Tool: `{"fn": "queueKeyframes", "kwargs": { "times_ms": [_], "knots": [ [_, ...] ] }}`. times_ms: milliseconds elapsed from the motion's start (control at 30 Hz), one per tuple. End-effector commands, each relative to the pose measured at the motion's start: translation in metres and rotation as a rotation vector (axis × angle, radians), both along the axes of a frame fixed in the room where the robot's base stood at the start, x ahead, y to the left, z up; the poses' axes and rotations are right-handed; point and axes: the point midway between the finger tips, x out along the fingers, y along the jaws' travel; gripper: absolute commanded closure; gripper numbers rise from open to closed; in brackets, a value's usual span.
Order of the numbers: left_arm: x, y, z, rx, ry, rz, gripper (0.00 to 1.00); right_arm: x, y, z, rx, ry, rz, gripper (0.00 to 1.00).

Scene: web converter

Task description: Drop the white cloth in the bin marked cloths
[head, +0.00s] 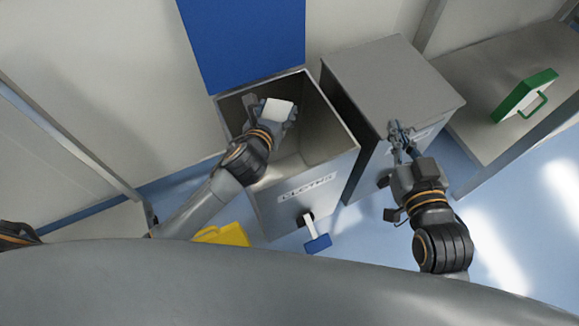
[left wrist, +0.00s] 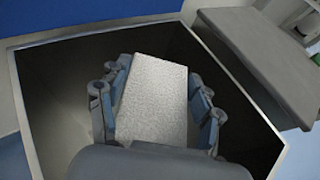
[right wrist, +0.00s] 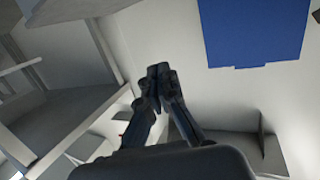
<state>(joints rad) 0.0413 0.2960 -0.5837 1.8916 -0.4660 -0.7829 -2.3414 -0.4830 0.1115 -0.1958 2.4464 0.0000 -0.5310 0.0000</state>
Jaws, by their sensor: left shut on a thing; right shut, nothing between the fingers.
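My left gripper (head: 272,112) is shut on the white cloth (head: 278,108), a pale block-like piece. The cloth also shows between both fingers in the left wrist view (left wrist: 153,98). Gripper and cloth are over the mouth of an open grey bin (head: 342,146); how deep they are is hard to tell. The bin's front has a white label (head: 307,187), too blurred to read surely. A second grey bin with a flat closed top (head: 392,82) stands to its right, its front label partly hidden. My right gripper (head: 399,128) is shut and empty in front of that bin.
A blue panel (head: 245,40) is on the wall behind the open bin. A yellow object (head: 222,235) and a blue-and-white object (head: 317,242) are low near the bin's front. A grey bench (head: 470,85) at right carries a green-handled item (head: 524,97).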

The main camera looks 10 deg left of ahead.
Motion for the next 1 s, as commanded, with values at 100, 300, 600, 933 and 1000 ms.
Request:
{"fn": "queueKeyframes", "kwargs": {
  "times_ms": [100,300,600,933,1000],
  "knots": [
    [0.000,0.000,-0.003,-0.001,0.000,0.000,0.59,0.003,0.003,0.012,0.018,-0.073,0.005,1.00],
    [0.000,0.000,-0.005,-0.001,0.000,0.000,0.59,0.005,0.005,0.027,0.037,-0.146,0.010,1.00],
    [0.000,0.000,-0.004,-0.001,0.000,0.000,0.59,0.005,0.006,0.030,0.042,-0.162,0.010,1.00],
    [0.000,0.000,-0.004,0.000,0.000,0.000,0.08,0.005,0.006,0.030,0.041,-0.160,0.010,1.00],
    [0.000,0.000,-0.005,0.000,0.000,0.000,0.08,0.005,0.006,0.030,0.041,-0.160,0.010,1.00]
  ]
}}
